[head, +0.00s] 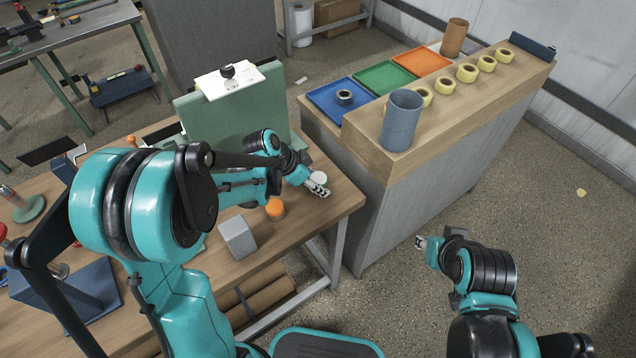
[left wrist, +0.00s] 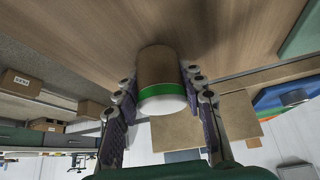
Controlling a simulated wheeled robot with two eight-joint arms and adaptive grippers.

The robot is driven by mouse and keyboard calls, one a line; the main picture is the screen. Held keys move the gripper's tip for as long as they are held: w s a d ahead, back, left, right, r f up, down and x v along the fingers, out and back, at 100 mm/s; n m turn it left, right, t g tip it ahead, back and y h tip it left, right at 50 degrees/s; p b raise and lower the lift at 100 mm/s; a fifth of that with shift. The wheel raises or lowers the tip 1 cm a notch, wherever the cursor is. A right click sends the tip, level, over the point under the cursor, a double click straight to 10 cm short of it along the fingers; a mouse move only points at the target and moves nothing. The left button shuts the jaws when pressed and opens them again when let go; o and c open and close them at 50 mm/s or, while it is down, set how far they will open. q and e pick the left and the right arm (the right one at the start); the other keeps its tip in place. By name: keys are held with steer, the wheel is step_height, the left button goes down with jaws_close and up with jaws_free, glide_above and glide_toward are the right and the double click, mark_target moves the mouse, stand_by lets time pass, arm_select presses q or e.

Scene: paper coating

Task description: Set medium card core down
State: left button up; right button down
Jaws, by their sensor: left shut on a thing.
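My left gripper (head: 318,190) is shut on the medium card core, over the right end of the wooden workbench (head: 335,213). In the left wrist view the core (left wrist: 158,67) is a short brown cylinder with a green band and a white end, between the two fingers. In the head view only its pale, green-edged end (head: 320,178) shows beside the fingers. Its far end is close to the wood; I cannot tell whether it touches. My right gripper (head: 420,242) is over the floor, away from the bench; its jaw state is unclear.
An orange round piece (head: 275,208) and a grey block (head: 238,238) stand on the bench near my left arm. A green upright board (head: 230,110) stands behind. The counter holds blue (head: 323,98), green (head: 384,76) and orange (head: 421,60) trays, a blue-grey cylinder (head: 401,120) and several yellow rolls (head: 467,72).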

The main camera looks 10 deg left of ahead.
arm_select(q)
steer(key=o, duration=1.1)
steer(key=shift+a+r+p, duration=0.1)
steer(key=shift+r+p, duration=0.25)
steer(key=p+v, duration=0.4)
steer(key=v, duration=0.7)
steer(key=shift+s+a+r+n+t+y, duration=0.55)
steer(key=shift+s+r+n+y, duration=0.3)
steer(key=shift+s+n, duration=1.35)
steer(key=shift+s+a+r+n+t+y, duration=0.3)
steer(key=shift+s+r+n+t+y, duration=0.9)
steer(key=shift+s, duration=1.7)
steer(key=shift+s+a+r+n+t+y, duration=0.1)
steer(key=shift+s+a+r+n+y, duration=0.45)
steer(key=shift+s+n, duration=1.8)
steer(key=shift+s+d+f, duration=0.1)
steer(key=shift+s+f, duration=0.05)
steer(key=shift+f, duration=0.05)
